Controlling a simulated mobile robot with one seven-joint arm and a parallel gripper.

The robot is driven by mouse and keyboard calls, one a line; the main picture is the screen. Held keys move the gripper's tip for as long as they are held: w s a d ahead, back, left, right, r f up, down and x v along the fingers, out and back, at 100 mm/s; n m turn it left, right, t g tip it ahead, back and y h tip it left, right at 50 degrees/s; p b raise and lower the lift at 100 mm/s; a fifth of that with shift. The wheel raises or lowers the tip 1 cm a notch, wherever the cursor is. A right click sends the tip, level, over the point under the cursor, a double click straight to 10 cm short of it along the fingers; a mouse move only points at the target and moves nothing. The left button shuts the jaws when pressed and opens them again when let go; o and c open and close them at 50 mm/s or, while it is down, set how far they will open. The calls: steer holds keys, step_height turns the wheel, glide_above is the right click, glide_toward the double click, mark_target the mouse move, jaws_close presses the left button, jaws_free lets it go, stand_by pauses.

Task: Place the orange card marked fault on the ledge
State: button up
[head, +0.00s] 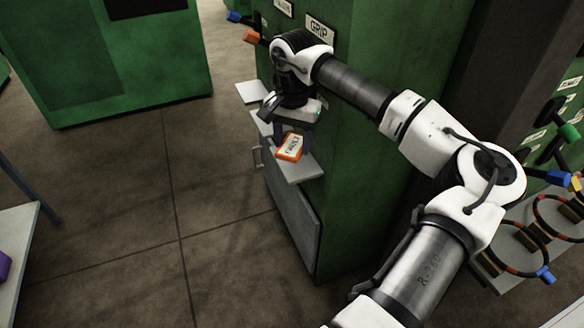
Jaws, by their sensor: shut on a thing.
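The orange card (290,147) has a white label that reads as fault. It is tilted and sits just below my gripper (291,133), which is shut on its upper part. The grey ledge (301,172) juts from the green cabinet under the card. The card overlaps the ledge in the head view, and I cannot tell whether it touches the ledge or hangs a little above it. My gripper hides part of the ledge's far side.
A second light grey shelf (252,91) juts out farther back. The green cabinet (350,170) stands close behind my arm, with a grey door below the ledge. Blue and orange handles protrude near the GRIP label (320,29). The floor (150,230) at left is clear.

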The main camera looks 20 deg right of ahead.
mark_target(292, 145)
step_height(292, 145, down, 9)
steer(key=shift+r, duration=0.1)
stand_by(0.3)
steer(key=shift+f, duration=0.2)
steer(key=o, duration=1)
steer(key=shift+c, duration=0.2)
step_height(292, 145, up, 12)
steer(key=shift+r, duration=0.2)
